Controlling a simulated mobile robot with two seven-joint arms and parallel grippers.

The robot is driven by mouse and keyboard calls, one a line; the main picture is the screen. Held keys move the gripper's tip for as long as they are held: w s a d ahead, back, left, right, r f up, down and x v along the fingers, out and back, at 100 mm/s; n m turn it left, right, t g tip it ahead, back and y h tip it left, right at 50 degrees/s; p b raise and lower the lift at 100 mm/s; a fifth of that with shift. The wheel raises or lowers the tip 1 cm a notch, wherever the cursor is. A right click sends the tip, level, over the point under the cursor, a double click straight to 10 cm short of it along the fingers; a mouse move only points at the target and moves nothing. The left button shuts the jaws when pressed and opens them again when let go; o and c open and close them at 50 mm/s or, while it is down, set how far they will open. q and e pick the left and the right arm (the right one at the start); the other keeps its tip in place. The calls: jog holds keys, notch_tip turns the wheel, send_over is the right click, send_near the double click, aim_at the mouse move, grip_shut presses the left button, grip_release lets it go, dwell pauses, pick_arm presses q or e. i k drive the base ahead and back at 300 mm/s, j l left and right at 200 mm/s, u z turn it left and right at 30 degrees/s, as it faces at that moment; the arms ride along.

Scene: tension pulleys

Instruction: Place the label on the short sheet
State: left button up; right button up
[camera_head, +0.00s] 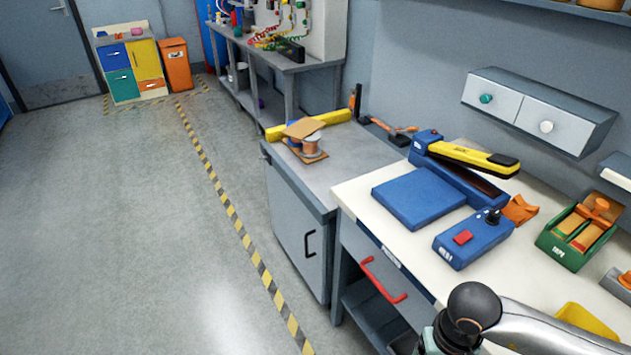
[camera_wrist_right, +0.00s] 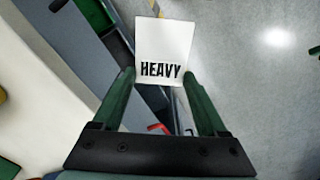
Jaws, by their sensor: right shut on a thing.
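A white label (camera_wrist_right: 163,42) printed HEAVY is in the right wrist view. My right gripper (camera_wrist_right: 158,76) has its two green fingers on the label's lower side edges and is shut on it, with the label extending beyond the fingertips. In the head view part of my right arm (camera_head: 545,325) shows at the bottom right; the label is not visible there. A tan sheet (camera_head: 304,127) rests on spools on the grey cabinet, and another flat tan piece lies beneath them. I cannot tell which is the short sheet. My left gripper is not in view.
The white bench (camera_head: 352,198) holds a blue slab (camera_head: 418,197), a blue and yellow tool (camera_head: 465,155), a blue box with a red button (camera_head: 472,238) and a green tape holder (camera_head: 578,232). A yellow bar (camera_head: 335,118) lies behind the spools (camera_head: 311,147). The floor at left is clear.

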aim_at(304, 128)
jog(key=i+j+u, duration=0.25)
jog(key=u, duration=0.15)
jog(key=i+j+u, duration=0.15)
jog(key=i+u, duration=0.3)
jog(key=i+j+u, duration=0.1)
jog(key=i+u, duration=0.15)
jog(key=i, duration=0.2)
jog(key=i+u, duration=0.25)
jog(key=i, duration=0.25)
jog(key=i+z, duration=0.35)
jog(key=i+j+z, duration=0.15)
jog(key=i+z, duration=0.25)
jog(key=i+l+z, duration=0.1)
jog(key=i+z, duration=0.35)
jog(key=i+j+z, duration=0.1)
jog(key=i+z, duration=0.3)
jog(key=i, duration=0.15)
